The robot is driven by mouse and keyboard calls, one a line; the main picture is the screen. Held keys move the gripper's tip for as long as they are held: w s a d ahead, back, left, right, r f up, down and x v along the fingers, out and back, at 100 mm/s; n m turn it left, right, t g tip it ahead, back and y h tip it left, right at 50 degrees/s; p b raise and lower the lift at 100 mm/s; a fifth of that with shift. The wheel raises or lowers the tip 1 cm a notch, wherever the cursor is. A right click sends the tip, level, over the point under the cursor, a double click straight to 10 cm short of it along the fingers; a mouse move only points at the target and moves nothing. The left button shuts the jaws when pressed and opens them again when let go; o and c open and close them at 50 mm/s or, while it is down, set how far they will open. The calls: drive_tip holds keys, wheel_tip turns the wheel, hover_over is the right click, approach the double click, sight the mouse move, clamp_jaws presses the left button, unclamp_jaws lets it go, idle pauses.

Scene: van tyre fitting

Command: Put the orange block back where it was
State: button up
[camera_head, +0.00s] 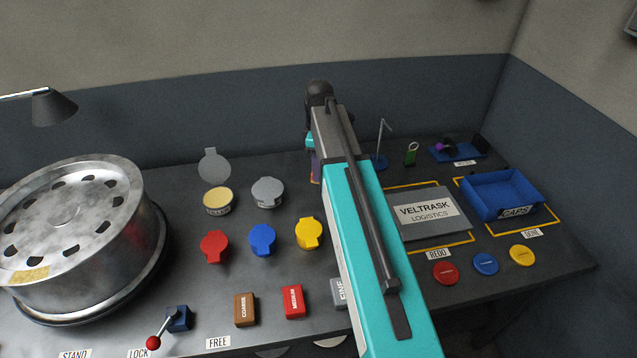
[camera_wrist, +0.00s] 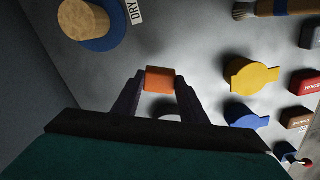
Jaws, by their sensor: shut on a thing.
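In the wrist view the orange block (camera_wrist: 160,79) sits between the two dark fingertips of my gripper (camera_wrist: 160,86), which is shut on it. Grey worktop shows beyond the block; I cannot tell how high it is held above the surface. In the head view my own arm covers most of the gripper and the block. Only a small purple and orange sliver (camera_head: 315,168) shows beside the arm, near the back of the worktop. I cannot tell from these frames which spot the block came from.
A wheel (camera_head: 75,230) fills the left. Two tins, red (camera_head: 214,246), blue (camera_head: 262,240) and yellow (camera_head: 308,233) caps stand mid-worktop. Labelled brown and red blocks sit in front. A grey Veltrask panel (camera_head: 402,231) and blue caps tray (camera_head: 486,207) are right. A cork-topped item (camera_wrist: 84,18) stands near a "DRY" label.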

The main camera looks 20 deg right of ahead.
drive_tip(key=shift+f, duration=1.55)
drive_tip(key=shift+f+p, duration=0.1)
drive_tip(key=shift+p, duration=0.2)
drive_tip(key=shift+f+p, duration=0.45)
drive_tip(key=shift+f, duration=1.3)
drive_tip(key=shift+f, duration=0.15)
drive_tip(key=o, duration=1)
drive_tip(key=shift+r, duration=0.2)
drive_tip(key=shift+r+b, duration=1.6)
drive_tip(key=shift+r, duration=4.4)
